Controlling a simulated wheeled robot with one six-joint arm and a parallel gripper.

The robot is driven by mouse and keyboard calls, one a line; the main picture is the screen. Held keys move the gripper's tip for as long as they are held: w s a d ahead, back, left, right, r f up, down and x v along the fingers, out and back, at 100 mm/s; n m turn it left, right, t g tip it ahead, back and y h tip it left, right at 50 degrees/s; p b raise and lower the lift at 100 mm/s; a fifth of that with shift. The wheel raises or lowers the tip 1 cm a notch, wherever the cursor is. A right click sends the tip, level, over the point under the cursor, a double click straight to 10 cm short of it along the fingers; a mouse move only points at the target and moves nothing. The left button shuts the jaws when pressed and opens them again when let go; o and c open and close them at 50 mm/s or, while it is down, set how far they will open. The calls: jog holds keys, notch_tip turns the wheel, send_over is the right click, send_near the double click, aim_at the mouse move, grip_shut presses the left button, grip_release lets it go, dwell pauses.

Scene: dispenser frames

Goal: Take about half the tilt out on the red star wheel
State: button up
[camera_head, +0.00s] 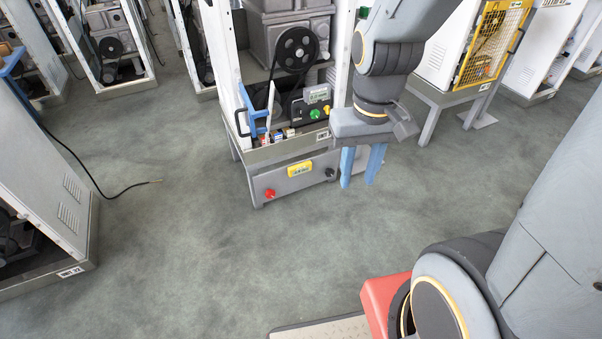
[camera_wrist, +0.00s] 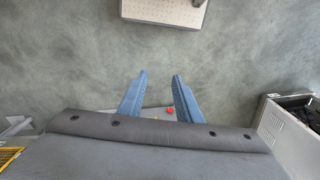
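A small red round knob (camera_head: 269,192) sits low on the front left of the middle machine frame's grey base (camera_head: 262,183). It is too small to tell its star shape or its tilt. My gripper (camera_head: 357,184) points down in front of the right side of that base, to the right of the knob and apart from it. Its two blue fingers are spread with nothing between the tips. In the wrist view my gripper (camera_wrist: 160,75) also shows open over bare floor. A small red spot (camera_wrist: 170,110) shows between the fingers there; I cannot tell whether it is the knob.
A yellow panel (camera_head: 300,169) and a black knob (camera_head: 329,172) share the base front. A green button (camera_head: 314,114) is on the control box above. A loose black cable (camera_head: 117,191) lies on the floor at left. Open floor (camera_head: 220,240) lies in front.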

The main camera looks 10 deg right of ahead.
aim_at(271, 196)
jog(key=shift+o, duration=0.2)
